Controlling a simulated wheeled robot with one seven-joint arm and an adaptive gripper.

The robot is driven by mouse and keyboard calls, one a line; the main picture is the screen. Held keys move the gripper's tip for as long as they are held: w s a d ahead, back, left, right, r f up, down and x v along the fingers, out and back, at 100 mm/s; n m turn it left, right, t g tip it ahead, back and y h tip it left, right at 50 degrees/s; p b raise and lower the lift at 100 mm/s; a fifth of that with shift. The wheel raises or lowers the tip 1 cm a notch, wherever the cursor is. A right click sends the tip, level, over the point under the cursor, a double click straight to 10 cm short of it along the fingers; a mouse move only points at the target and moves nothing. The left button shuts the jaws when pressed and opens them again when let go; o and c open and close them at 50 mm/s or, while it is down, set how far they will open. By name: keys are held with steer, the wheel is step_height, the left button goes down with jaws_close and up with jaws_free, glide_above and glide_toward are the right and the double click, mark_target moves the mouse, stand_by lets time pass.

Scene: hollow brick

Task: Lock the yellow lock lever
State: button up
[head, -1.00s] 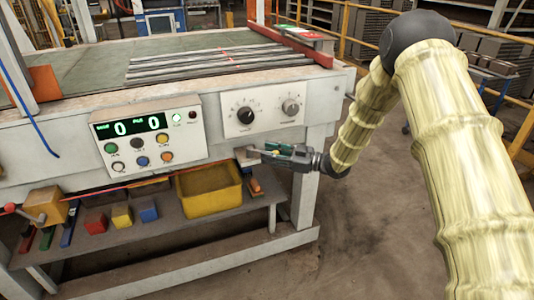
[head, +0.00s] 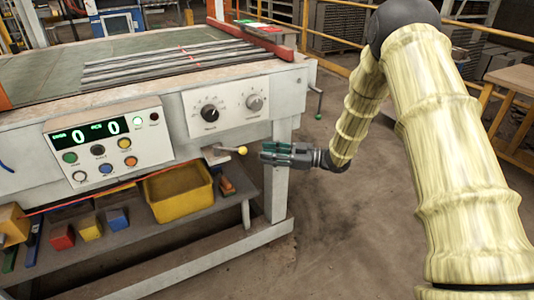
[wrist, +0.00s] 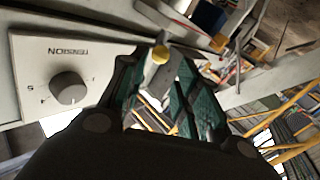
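The lock lever is a short grey arm with a yellow ball knob (head: 242,150), sticking out to the right from a bracket (head: 214,155) under the bench's front edge, below the dial panel. My gripper (head: 264,152) is just right of the knob, pointing left at it, with a small gap in the head view. In the wrist view the yellow knob (wrist: 160,54) lies beyond and between the tips of the two green-padded fingers (wrist: 160,78). The fingers are apart and nothing is held. Part of the lever's arm is hard to make out in the wrist view.
The panel with two dials (head: 228,103) is above the lever, and a bench leg (head: 276,180) stands behind my gripper. A yellow bin (head: 180,194) and coloured blocks sit on the lower shelf (head: 150,234). The floor (head: 350,225) to the right is clear.

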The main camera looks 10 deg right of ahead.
steer(key=c, duration=0.5)
steer(key=shift+s+a+f+n+b, duration=0.15)
steer(key=shift+s+n+b, duration=0.05)
steer(key=shift+n+b, duration=0.1)
jaws_close()
steer(key=s+a+f+n+t+h+b, duration=0.2)
steer(key=s+a+n+t+b, duration=0.2)
steer(key=s+n+b, duration=0.75)
steer(key=w+a+r+n+p, duration=0.1)
steer(key=w+a+n+p, duration=0.2)
steer(key=w, duration=0.9)
steer(key=shift+w+a+r+p, duration=0.2)
steer(key=shift+a+p, duration=0.25)
steer(key=shift+a, duration=1.25)
